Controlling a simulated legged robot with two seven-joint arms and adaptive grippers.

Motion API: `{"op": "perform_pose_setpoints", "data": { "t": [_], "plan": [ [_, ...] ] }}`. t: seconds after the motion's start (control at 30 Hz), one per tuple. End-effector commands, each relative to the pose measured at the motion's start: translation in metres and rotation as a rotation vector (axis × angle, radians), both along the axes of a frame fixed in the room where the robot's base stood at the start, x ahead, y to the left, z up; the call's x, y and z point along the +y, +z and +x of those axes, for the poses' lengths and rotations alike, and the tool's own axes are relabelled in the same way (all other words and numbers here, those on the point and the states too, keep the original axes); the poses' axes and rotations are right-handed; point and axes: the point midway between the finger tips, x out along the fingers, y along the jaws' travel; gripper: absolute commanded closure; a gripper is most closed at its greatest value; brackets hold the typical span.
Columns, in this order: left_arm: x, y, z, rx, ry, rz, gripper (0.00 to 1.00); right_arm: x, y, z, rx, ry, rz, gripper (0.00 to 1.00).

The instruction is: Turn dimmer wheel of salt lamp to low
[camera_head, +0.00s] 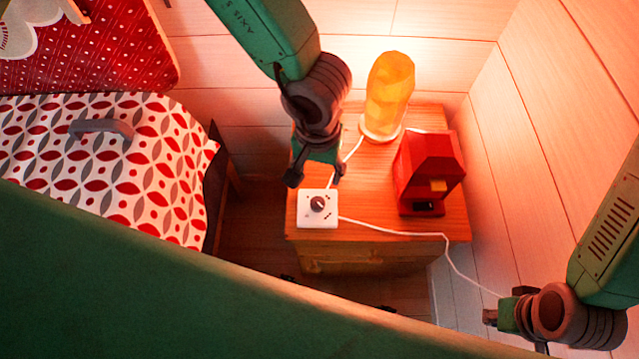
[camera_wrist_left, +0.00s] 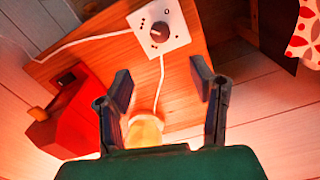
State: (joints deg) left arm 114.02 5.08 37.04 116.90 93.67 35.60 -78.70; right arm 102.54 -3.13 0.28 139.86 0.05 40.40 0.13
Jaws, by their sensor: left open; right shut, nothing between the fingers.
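The glowing orange salt lamp (camera_head: 389,88) stands on the back of the wooden nightstand (camera_head: 375,195). A white dimmer box (camera_head: 317,221) with a dark round wheel (camera_head: 317,204) lies at the nightstand's front left, joined to the lamp by a white cord. In the left wrist view the dimmer box (camera_wrist_left: 176,43) and wheel (camera_wrist_left: 160,31) show beyond the fingertips. My left gripper (camera_head: 315,178) is open and empty, just behind the dimmer box and apart from the wheel. My right gripper (camera_head: 492,317) is shut and empty, low at the right, away from the nightstand.
A red house-shaped object (camera_head: 428,172) stands on the right of the nightstand, right of my left gripper. A white cord (camera_head: 400,229) runs from the dimmer box over the right edge. A bed with a patterned cover (camera_head: 100,170) is at the left. Wooden walls close the back and right.

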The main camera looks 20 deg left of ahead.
Motion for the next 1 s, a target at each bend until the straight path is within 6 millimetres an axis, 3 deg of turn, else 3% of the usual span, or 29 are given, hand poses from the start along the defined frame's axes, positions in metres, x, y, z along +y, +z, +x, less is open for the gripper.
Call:
{"op": "perform_pose_setpoints", "data": {
  "t": [0.53, 0.73, 1.0],
  "plan": [
    [0.004, -0.111, 0.0, 0.003, 0.0, -0.003, 0.5, 0.0, -0.041, 0.0, 0.001, 0.0, 0.0, 1.0],
    [0.003, -0.129, 0.0, 0.001, 0.001, -0.003, 0.5, 0.0, -0.046, 0.0, 0.0, 0.0, 0.0, 1.0],
    [0.003, -0.132, 0.001, 0.0, 0.001, -0.003, 0.5, 0.0, -0.046, 0.0, 0.0, 0.0, 0.0, 1.0]
  ]
}}
